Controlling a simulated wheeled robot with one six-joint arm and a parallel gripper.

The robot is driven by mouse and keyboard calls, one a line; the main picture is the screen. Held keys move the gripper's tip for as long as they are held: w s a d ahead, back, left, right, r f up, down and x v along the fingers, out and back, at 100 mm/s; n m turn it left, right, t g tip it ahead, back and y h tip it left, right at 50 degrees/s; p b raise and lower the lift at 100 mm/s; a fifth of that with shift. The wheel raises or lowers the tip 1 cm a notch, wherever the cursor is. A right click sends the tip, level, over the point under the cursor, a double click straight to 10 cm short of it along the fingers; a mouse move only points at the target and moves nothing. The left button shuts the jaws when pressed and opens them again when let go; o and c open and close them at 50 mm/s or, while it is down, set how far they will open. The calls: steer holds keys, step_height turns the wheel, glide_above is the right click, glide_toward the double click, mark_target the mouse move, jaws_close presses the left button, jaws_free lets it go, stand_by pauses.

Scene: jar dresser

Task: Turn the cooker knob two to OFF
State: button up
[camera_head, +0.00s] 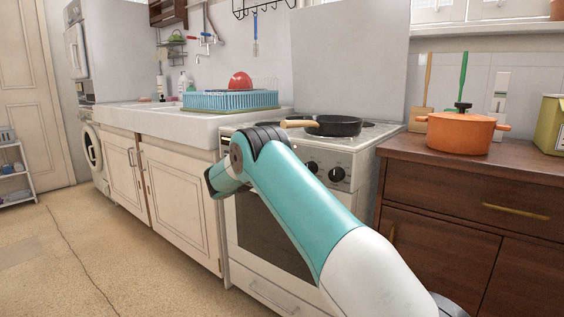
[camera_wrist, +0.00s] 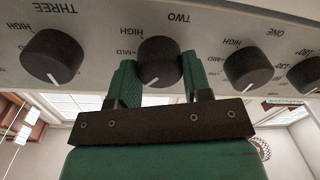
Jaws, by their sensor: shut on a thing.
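The wrist view shows the cooker's front panel (camera_wrist: 105,22) upside down, with a row of black knobs. Cooker knob two (camera_wrist: 160,58) is the dark round knob by the label TWO. Its white pointer line points down and slightly left in the picture. My gripper (camera_wrist: 159,74) has one green finger on each side of this knob and is shut on it. In the head view the white cooker (camera_head: 355,146) stands in the middle. My arm hides my gripper and knob two there.
Knob three (camera_wrist: 52,58) and knob one (camera_wrist: 248,70) sit either side of knob two. A frying pan (camera_head: 335,126) is on the hob, its wooden handle pointing left. An orange pot (camera_head: 460,134) stands on the brown dresser (camera_head: 470,174) to the right. The floor (camera_head: 90,245) at left is clear.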

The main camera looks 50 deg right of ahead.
steer(key=shift+w+r+n+p, duration=0.1)
steer(key=shift+w+n+p, duration=0.05)
steer(key=shift+n+p, duration=3.35)
steer(key=shift+n, duration=0.3)
steer(key=o, duration=0.9)
